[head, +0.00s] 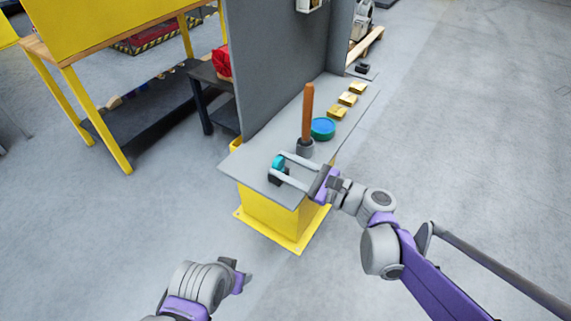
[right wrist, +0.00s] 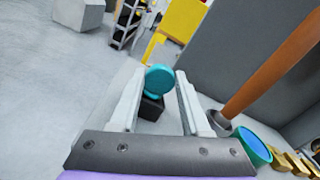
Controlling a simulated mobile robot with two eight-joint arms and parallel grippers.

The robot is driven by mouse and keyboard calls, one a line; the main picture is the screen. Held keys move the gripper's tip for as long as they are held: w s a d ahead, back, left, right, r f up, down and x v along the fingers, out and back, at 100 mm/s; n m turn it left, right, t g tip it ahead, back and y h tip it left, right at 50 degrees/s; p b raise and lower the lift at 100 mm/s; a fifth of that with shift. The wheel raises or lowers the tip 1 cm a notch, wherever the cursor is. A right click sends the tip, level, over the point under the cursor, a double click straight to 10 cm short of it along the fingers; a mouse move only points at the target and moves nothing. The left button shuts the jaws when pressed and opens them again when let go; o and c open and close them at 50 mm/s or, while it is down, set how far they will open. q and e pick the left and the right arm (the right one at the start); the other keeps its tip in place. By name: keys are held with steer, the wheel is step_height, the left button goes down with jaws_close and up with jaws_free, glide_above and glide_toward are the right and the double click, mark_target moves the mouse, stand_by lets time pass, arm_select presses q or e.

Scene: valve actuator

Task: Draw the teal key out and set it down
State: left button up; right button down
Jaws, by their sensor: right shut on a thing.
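The teal key (head: 278,161) has a round head and is at the near left corner of the grey bench top; it also shows in the right wrist view (right wrist: 159,79). My right gripper (head: 277,167) is shut on the key's head, one finger on each side. A small black block (right wrist: 151,108) is directly below the head, partly hidden by the fingers in the head view. I cannot tell whether the key's lower part is inside the block. My left gripper (head: 241,277) is low at the front, away from the bench, and its jaws are unclear.
An orange-brown rod (head: 308,112) stands upright in a grey holder (head: 305,147) right of the key. Beyond it are a blue-green round dish (head: 323,128) and several brass blocks (head: 337,112). A grey panel (head: 280,70) rises behind. The bench top (head: 242,160) is bare left of the key.

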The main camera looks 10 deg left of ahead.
steer(key=shift+f, duration=0.25)
steer(key=shift+c, duration=1.5)
jaws_free()
steer(key=v, duration=1)
steer(key=shift+d, duration=0.4)
steer(key=shift+s+r, duration=0.1)
steer(key=shift+s, duration=0.1)
